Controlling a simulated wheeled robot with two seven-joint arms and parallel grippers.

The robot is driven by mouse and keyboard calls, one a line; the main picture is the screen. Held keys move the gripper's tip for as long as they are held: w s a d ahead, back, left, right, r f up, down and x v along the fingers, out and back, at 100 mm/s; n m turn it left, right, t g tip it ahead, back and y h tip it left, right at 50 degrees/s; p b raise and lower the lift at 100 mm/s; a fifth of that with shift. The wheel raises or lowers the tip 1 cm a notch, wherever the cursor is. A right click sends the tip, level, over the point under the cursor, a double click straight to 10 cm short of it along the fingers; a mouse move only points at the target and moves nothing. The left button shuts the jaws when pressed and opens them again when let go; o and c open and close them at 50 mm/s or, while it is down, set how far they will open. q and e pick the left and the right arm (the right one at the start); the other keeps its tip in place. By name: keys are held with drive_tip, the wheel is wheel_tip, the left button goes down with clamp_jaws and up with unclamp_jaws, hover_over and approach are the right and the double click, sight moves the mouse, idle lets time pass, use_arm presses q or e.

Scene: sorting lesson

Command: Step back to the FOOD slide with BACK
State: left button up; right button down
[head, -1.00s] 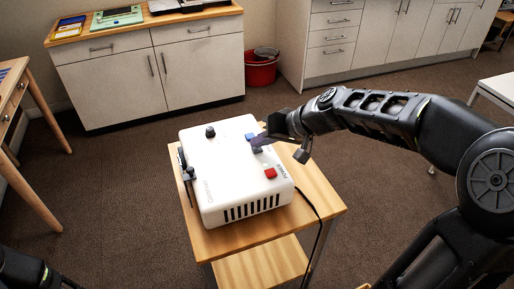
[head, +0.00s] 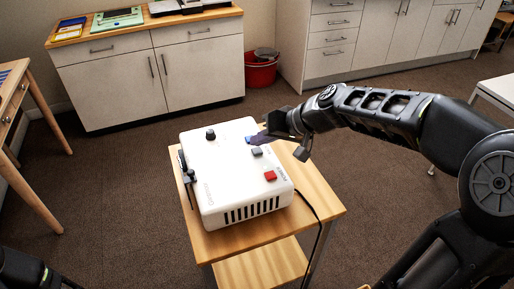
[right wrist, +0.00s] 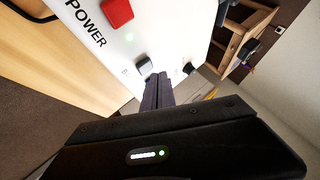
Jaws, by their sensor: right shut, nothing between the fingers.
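The white slide projector (head: 222,190) stands on a small wooden cart. Its top has a blue button (head: 249,140), a grey button (head: 257,152), a red button (head: 270,176) and a black knob (head: 210,134). POWER is printed beside the red one; the other button labels are too small to read. My right gripper (head: 258,139) is shut and empty, its fingertips right at the blue button. I cannot tell whether they touch it. In the right wrist view the fingers (right wrist: 159,82) are beside the grey button (right wrist: 145,67) and hide the blue one. My left gripper is out of view.
The wooden cart (head: 319,199) has bare top to the right of the projector, where a black cable hangs down. A red bucket (head: 261,74) stands by the cabinets at the back. A wooden table (head: 35,95) is at the left. The carpet around is clear.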

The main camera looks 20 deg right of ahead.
sight(260, 152)
drive_tip(key=shift+r, duration=0.15)
drive_tip(key=shift+r+p, duration=1.8)
drive_tip(key=shift+r, duration=0.6)
drive_tip(key=shift+f, duration=0.1)
